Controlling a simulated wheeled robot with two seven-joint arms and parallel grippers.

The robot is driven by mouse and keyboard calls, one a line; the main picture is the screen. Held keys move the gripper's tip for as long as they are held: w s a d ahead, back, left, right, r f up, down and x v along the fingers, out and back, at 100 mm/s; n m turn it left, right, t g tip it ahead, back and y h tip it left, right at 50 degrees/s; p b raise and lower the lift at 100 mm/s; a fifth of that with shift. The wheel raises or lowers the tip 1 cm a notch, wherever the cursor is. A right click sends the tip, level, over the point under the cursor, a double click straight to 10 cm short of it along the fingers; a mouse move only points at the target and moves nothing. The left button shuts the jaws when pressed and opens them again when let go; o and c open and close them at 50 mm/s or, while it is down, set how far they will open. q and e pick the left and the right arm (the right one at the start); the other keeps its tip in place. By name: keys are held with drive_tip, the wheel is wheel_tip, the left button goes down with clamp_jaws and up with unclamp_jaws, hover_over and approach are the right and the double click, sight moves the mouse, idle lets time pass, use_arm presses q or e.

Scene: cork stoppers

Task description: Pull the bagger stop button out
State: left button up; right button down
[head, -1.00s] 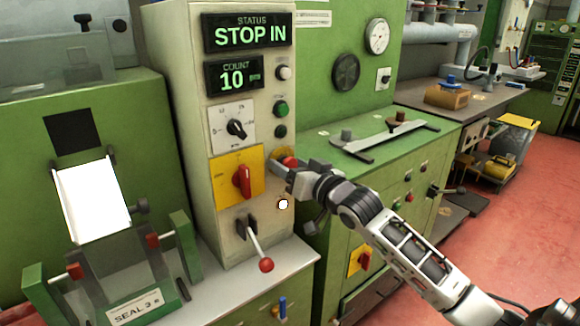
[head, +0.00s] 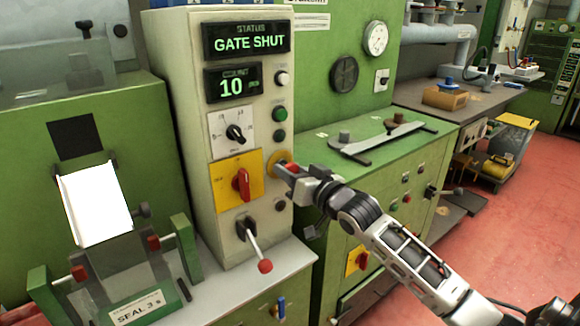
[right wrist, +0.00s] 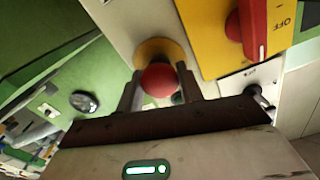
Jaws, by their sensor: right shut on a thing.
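The bagger stop button is a red mushroom head on a yellow round plate (head: 274,163) on the right side of the cream control panel (head: 212,150). In the right wrist view the red head (right wrist: 159,80) sits between the two fingers of my right gripper (right wrist: 160,88), in front of the yellow plate (right wrist: 160,52). My right gripper (head: 292,169) is shut on the button in the head view and hides part of it. The status display (head: 247,40) reads GATE SHUT. The count display (head: 233,82) reads 10. My left gripper is not in view.
A red rotary switch on a yellow plate (head: 237,180) is left of the button. Below it a lever with a red knob (head: 264,266) sticks out. Green and white buttons (head: 281,78) sit above. A green bench (head: 370,145) stands to the right.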

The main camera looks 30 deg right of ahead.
drive_tip(key=c, duration=1.1)
unclamp_jaws()
drive_tip(key=shift+f, duration=0.1)
drive_tip(key=shift+c, duration=0.2)
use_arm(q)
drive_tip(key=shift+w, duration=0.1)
use_arm(e)
drive_tip(key=shift+o, duration=1.2)
drive_tip(key=shift+s, duration=0.15)
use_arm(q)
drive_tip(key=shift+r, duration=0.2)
use_arm(e)
drive_tip(key=s+d, duration=0.1)
drive_tip(key=s, duration=1.5)
drive_tip(key=shift+d, duration=0.15)
drive_tip(key=shift+w, duration=0.1)
use_arm(q)
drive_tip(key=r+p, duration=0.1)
drive_tip(key=p, duration=0.4)
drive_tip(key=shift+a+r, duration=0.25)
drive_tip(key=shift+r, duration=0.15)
use_arm(e)
drive_tip(key=s+a+f+n+g+y, duration=0.1)
drive_tip(key=s+a+f+n+g, duration=0.1)
drive_tip(key=s+a+f, duration=0.3)
drive_tip(key=s+a+f+n+g+y, duration=0.1)
drive_tip(key=s+a+f+g, duration=0.4)
drive_tip(key=a+f, duration=0.8)
drive_tip(key=a+n, duration=0.1)
drive_tip(key=a, duration=0.3)
